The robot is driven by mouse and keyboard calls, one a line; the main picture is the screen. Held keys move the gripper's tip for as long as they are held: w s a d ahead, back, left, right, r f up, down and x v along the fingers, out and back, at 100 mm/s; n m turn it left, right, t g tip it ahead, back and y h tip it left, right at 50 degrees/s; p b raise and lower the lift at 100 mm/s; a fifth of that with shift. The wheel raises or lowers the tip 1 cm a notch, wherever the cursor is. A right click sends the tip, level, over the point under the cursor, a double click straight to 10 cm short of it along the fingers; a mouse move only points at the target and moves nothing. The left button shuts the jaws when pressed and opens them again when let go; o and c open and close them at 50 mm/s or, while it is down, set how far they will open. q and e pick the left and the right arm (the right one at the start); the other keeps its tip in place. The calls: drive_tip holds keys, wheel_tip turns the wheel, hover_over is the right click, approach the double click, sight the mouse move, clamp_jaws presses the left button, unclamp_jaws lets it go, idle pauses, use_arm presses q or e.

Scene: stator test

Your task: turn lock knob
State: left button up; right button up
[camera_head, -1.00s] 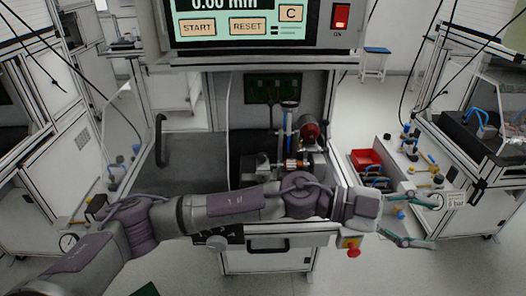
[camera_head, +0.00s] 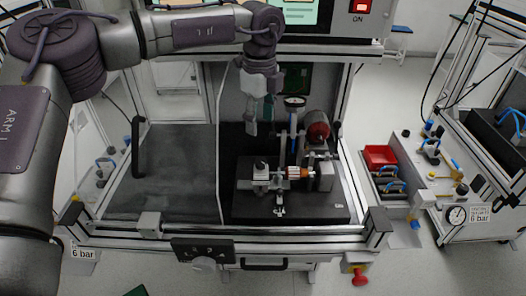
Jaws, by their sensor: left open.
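The test fixture (camera_head: 285,200) sits on a dark base plate inside the open machine. I cannot tell for certain which part is the lock knob. My left gripper (camera_head: 259,122) points down above and behind the fixture, left of the dial gauge. It is open and appears empty, with no contact visible. My right gripper is out of view.
A control panel (camera_head: 345,30) with a red switch hangs overhead. A red bin (camera_head: 380,156) stands on the right bench. A red emergency button (camera_head: 359,276) sits at the front right.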

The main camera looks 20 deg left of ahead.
sight(261, 161)
use_arm(q)
drive_tip(key=f, duration=0.3)
drive_tip(key=shift+s+f+p, duration=0.2)
drive_tip(key=shift+s+p, duration=0.1)
drive_tip(key=shift+p, duration=0.05)
wheel_tip(261, 161, down, 2)
drive_tip(key=shift+w+f, duration=0.1)
drive_tip(key=shift+w, duration=0.05)
wheel_tip(261, 161, down, 5)
drive_tip(key=shift+w+f+p, duration=0.1)
drive_tip(key=shift+f+p, duration=0.1)
drive_tip(key=shift+p, duration=0.5)
drive_tip(key=shift+f, duration=0.5)
drive_tip(key=c, duration=0.5)
clamp_jaws()
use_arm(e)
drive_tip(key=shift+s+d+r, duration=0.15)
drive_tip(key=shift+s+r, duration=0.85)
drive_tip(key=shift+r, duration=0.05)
